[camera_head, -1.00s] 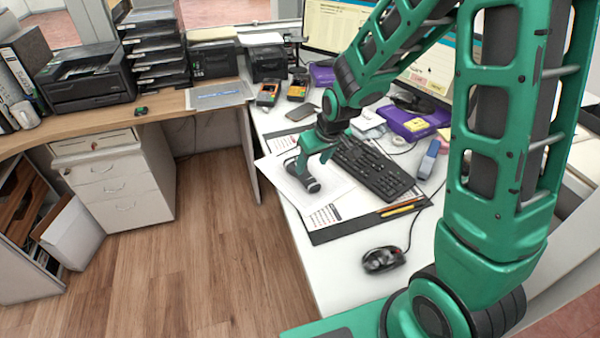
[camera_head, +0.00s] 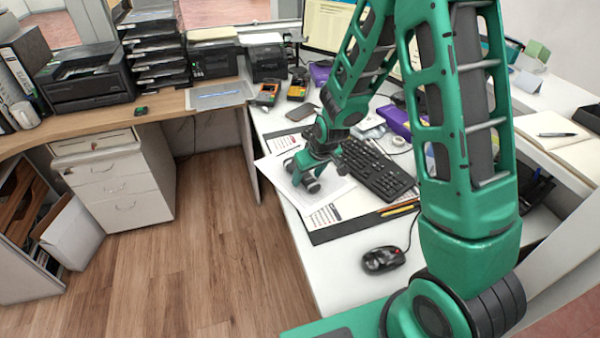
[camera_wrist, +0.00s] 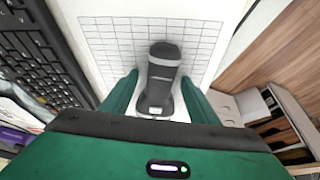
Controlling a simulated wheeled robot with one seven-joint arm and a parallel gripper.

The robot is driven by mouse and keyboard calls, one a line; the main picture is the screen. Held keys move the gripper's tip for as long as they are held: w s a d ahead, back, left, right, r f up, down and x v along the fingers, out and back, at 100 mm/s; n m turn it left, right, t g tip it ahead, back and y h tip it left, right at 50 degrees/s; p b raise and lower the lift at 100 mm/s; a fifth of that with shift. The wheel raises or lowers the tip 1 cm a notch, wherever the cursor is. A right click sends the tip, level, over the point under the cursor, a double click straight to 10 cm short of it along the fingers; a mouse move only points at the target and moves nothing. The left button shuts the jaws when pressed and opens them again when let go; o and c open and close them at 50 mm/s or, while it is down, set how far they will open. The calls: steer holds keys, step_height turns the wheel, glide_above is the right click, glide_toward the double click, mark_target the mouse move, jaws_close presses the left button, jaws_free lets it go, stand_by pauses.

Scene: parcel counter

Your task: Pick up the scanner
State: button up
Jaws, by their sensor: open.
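The scanner (camera_head: 314,186) is a dark grey and black handheld device lying on a white printed sheet (camera_head: 335,192) on the desk. My gripper (camera_head: 303,176) is open, low over the sheet at the scanner, and partly hides it in the head view. In the wrist view the scanner (camera_wrist: 163,70) lies lengthwise in line between the two green fingers of my gripper (camera_wrist: 160,88), its near end between them. Its near end reaches towards the gripper's dark edge. I cannot tell whether the fingers touch it.
A black keyboard (camera_head: 378,170) lies just right of the sheet. A corded mouse (camera_head: 383,259) and pens (camera_head: 400,209) lie nearer the front. Two yellow-and-black devices (camera_head: 268,93) (camera_head: 298,88) and a phone (camera_head: 300,112) lie farther back. Open floor is left of the desk.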

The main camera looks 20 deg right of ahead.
steer(key=c, duration=1.3)
steer(key=shift+r, duration=0.1)
